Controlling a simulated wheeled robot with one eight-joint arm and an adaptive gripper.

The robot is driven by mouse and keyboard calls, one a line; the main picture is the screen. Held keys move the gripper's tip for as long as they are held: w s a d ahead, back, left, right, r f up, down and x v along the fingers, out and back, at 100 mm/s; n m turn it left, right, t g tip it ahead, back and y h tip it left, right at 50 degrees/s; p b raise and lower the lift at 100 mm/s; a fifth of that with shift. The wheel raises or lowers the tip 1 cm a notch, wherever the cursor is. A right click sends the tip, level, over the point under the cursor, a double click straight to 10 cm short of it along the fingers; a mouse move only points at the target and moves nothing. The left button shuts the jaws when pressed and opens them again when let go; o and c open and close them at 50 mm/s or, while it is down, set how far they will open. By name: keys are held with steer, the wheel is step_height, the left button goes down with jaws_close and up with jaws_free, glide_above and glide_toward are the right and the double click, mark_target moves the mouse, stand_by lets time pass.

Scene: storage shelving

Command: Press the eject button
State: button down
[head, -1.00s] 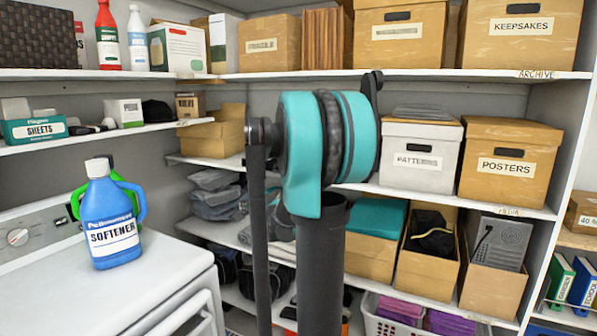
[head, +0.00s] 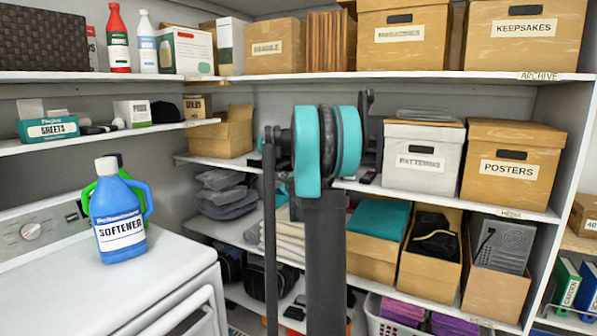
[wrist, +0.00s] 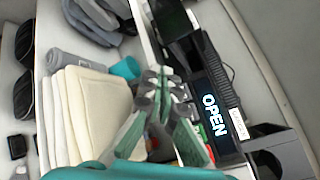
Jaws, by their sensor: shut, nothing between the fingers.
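A black device (wrist: 208,85) with a lit "OPEN" display lies at an angle at the right of the wrist view. A white label (wrist: 239,124) is beside the display. I cannot make out the eject button for certain. My gripper (wrist: 162,75) is in the middle of the wrist view, its fingers together and empty, left of the device; whether they touch it cannot be told. In the head view my own arm hides the gripper and most of the device's shelf.
Cream folded towels (wrist: 85,115) and a teal roll (wrist: 126,68) are left of my gripper in the wrist view. In the head view, the patterns box (head: 421,160) stands right of my arm. A softener bottle (head: 118,215) stands on the washer (head: 150,275) at left.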

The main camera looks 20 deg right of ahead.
steer(key=shift+d, duration=0.1)
steer(key=w+d, duration=0.5)
steer(key=d, duration=0.1)
steer(key=shift+w+d, duration=0.25)
steer(key=shift+d, duration=0.1)
steer(key=shift+d, duration=0.1)
stand_by(1.3)
steer(key=shift+w+d, duration=0.2)
steer(key=shift+w, duration=0.05)
steer(key=shift+w+d, duration=0.2)
steer(key=shift+d, duration=0.1)
stand_by(0.8)
stand_by(0.4)
steer(key=shift+s+a, duration=0.5)
steer(key=shift+a, duration=0.1)
steer(key=shift+s+a, duration=0.8)
steer(key=shift+a, duration=0.2)
steer(key=shift+s+a, duration=0.75)
steer(key=shift+a, duration=0.2)
